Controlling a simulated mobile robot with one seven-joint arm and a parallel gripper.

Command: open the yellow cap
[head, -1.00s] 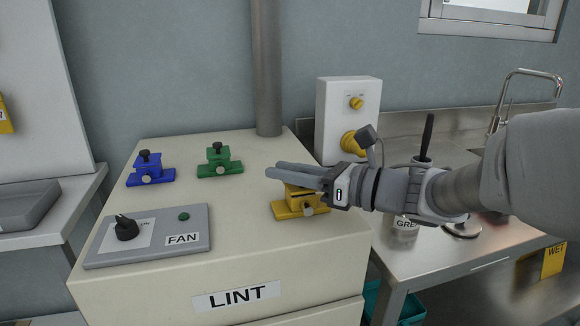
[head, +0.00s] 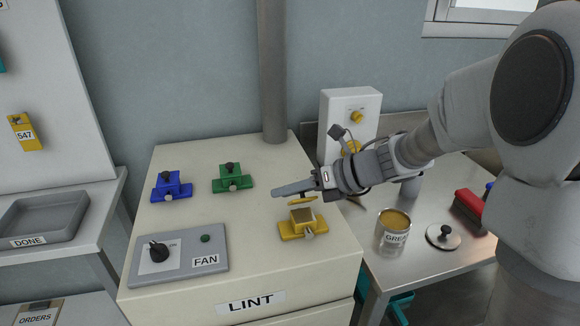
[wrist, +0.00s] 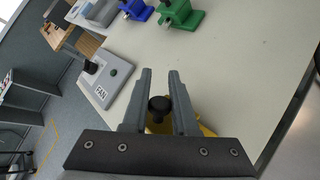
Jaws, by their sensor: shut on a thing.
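My gripper (head: 282,190) is above the lint cabinet, its fingers pointing left. In the wrist view my gripper (wrist: 160,76) has its fingers around a black knob (wrist: 158,106), with yellow below it. The yellow cap (head: 303,201), a thin plate, hangs under the fingers, raised clear of its yellow base (head: 302,230). The base sits on the cabinet top and its uncovered top shows a greyish opening. The fingers hide the cap's knob in the head view.
The cabinet (head: 250,303) also bears a blue fitting (head: 172,188), a green fitting (head: 232,181) and the FAN panel (head: 180,262). A GREASE-like can (head: 393,235), a round lid (head: 443,237) and a red brush (head: 468,210) stand on the right bench. The cabinet's middle is clear.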

